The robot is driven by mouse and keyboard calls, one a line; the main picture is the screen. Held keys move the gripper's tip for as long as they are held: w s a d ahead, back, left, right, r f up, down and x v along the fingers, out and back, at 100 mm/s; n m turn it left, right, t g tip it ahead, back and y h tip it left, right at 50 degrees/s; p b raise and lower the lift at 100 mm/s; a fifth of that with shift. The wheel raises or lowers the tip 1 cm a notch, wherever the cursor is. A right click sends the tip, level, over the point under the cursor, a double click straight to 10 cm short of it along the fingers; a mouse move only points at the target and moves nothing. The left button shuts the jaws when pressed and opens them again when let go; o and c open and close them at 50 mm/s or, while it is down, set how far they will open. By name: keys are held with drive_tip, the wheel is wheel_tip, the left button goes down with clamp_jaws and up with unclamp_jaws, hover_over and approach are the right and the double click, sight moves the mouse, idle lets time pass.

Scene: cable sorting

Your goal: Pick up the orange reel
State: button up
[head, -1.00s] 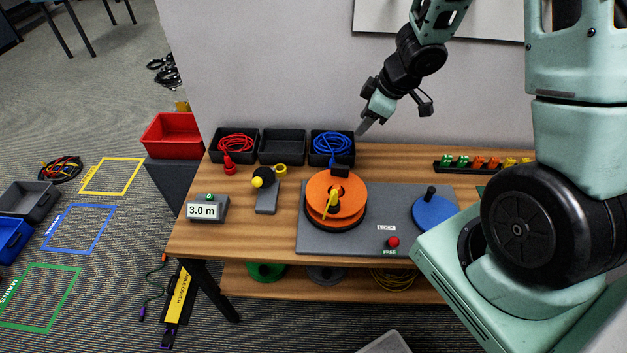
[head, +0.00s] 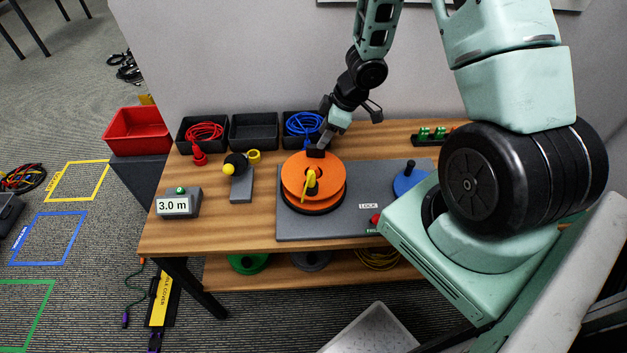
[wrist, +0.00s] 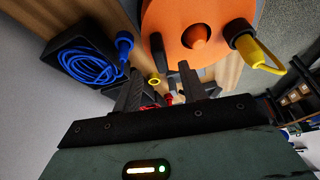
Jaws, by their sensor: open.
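The orange reel (head: 332,178) lies flat on a grey plate (head: 290,229) on the wooden bench, with a yellow plug (head: 309,184) on top. The reel also fills the upper middle of the wrist view (wrist: 165,22), with its orange hub and the yellow plug beside it. My gripper (head: 324,141) is just behind the reel in the head view, close to the blue cable's bin. In the wrist view its two fingers (wrist: 160,82) stand apart with nothing held between them. One fingertip appears close to the reel's rim; I cannot tell whether it touches.
Black bins (head: 254,131) stand along the back, one with red cable, one with blue cable (head: 304,123). A length display (head: 178,204) reading 3.0 m sits at the left. A blue disc with a knob (head: 408,181) is partly hidden by my arm. The bench's front left is clear.

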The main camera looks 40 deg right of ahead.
drive_tip(key=b+x, duration=0.1)
drive_tip(key=x, duration=0.4)
drive_tip(key=shift+w+a+f, duration=0.1)
drive_tip(key=shift+a+f, duration=0.1)
drive_tip(key=shift+f, duration=0.05)
clamp_jaws()
